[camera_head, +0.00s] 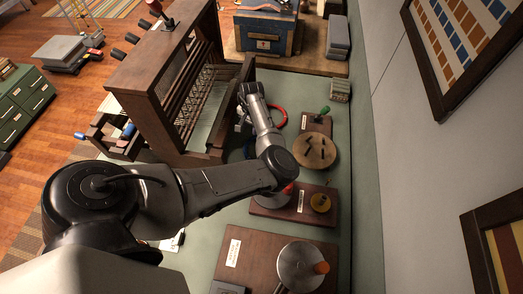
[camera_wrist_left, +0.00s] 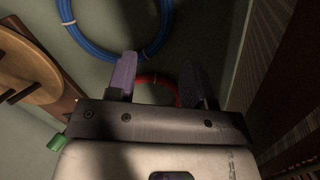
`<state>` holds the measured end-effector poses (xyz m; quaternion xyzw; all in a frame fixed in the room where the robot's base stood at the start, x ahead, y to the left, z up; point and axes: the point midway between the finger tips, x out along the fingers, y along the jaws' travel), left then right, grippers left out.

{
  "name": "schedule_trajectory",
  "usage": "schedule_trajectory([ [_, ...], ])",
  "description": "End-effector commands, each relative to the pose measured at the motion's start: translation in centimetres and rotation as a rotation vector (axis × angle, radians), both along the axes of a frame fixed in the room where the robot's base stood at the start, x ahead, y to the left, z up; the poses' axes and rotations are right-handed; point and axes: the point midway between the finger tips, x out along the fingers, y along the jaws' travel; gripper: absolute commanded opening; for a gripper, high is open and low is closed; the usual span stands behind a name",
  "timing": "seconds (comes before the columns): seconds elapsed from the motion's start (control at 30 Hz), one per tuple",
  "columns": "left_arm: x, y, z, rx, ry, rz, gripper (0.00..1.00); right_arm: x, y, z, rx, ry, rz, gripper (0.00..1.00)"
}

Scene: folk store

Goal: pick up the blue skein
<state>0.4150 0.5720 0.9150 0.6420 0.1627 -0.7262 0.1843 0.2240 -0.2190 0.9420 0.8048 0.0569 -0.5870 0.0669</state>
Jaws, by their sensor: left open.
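The blue skein is a ring-shaped coil (camera_wrist_left: 80,39) with a pale tie, lying on the pale green surface at the top of the left wrist view. In the head view, only a little of its blue edge (camera_head: 247,151) shows beside my arm. My left gripper (camera_wrist_left: 157,80) is open and empty, its two purple-padded fingers apart. In the head view it is at the arm's far end (camera_head: 242,118), beside the loom, and its fingertips are hard to make out. In the wrist view the blue skein lies beyond the fingertips, apart from them. My right gripper is not in view.
A red ring-shaped skein (camera_head: 280,113) lies by the gripper; part of it shows between the fingers in the wrist view (camera_wrist_left: 152,79). The wooden loom (camera_head: 137,75) stands close on the left. A round wooden disc (camera_head: 315,150) and a board (camera_head: 270,211) are to the right.

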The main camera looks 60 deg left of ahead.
Motion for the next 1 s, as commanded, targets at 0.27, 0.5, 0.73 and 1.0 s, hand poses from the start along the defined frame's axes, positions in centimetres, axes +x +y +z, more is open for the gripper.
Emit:
schedule_trajectory([
  [0.27, -0.3, -0.1, -3.3, 0.001, -0.001, 0.001, 0.48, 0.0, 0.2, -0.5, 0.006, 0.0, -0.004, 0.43],
  [0.5, -0.6, -0.1, -4.5, 0.0, -0.001, 0.003, 0.48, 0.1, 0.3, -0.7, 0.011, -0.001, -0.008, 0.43],
  [0.73, -0.9, 0.0, -7.6, -0.001, -0.002, 0.002, 0.48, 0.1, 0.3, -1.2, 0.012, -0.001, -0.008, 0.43],
  [1.0, -1.1, -0.1, -8.9, 0.0, -0.001, 0.002, 0.48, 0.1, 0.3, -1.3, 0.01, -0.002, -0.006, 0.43],
])
